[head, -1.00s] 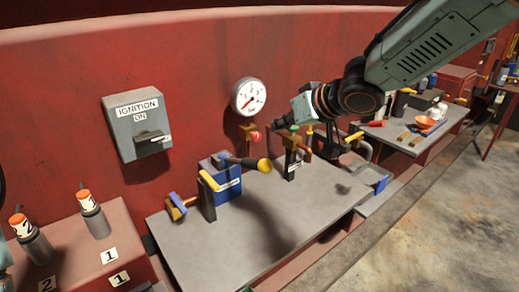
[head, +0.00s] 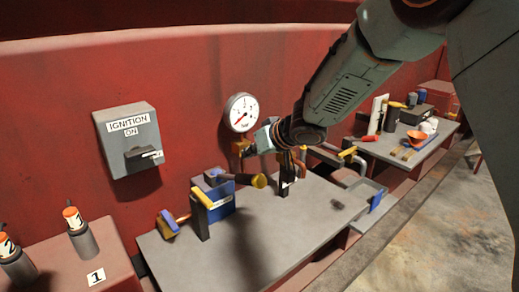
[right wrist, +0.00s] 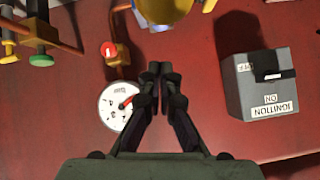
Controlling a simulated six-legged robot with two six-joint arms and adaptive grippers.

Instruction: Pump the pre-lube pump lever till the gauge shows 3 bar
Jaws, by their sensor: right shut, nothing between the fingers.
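The pre-lube pump looks like the blue box (head: 222,200) on the grey bench. A dark lever with a yellow grip (head: 259,181) points right from its top. A yellow rounded end (right wrist: 162,10), probably that grip, is cut by the top edge of the right wrist view. The white gauge (head: 242,112) is on the red wall, its red needle low on the left, near zero; it also shows in the right wrist view (right wrist: 117,107). My right gripper (right wrist: 160,68) is shut and empty, apart from the grip, between wall and bench. My left gripper is out of view.
The grey ignition box (head: 130,140) is on the wall to the left. A brass fitting with a red knob (right wrist: 108,49) is near the gauge. Orange-topped cylinders (head: 75,225) stand at left. A second bench (head: 390,150) with tools is at right.

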